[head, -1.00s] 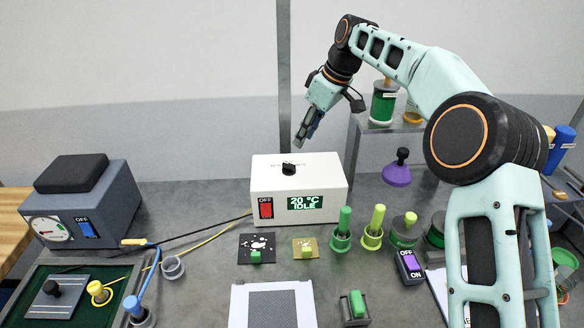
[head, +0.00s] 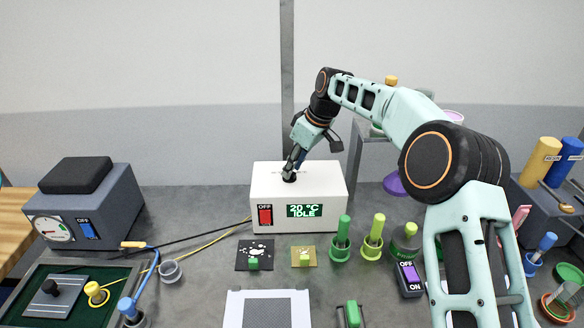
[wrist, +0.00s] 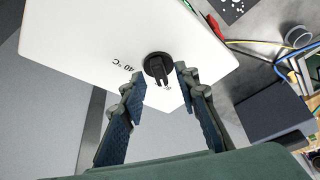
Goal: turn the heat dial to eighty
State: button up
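The white heater box (head: 268,213) stands at the back of the table. Its green display (head: 305,211) reads 20 °C and IDLE, and its red switch (head: 265,215) is marked OFF. The black heat dial (head: 289,177) sits on the box's top; the wrist view shows it as a round knob (wrist: 157,67) with a raised bar, near a printed "40 °C". My gripper (head: 291,168) is just above the dial, pointing down. In the wrist view its fingers (wrist: 158,84) are apart with the dial near their tips. Whether they touch it I cannot tell.
A grey box with a gauge and blue OFF switch (head: 86,228) stands at left. The box's top is otherwise clear.

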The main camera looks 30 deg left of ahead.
jog(key=shift+a+f, duration=0.25)
jog(key=shift+f, duration=0.3)
grip_shut()
jog(key=shift+m+t, duration=0.3)
jog(key=shift+m, duration=0.2)
grip_release()
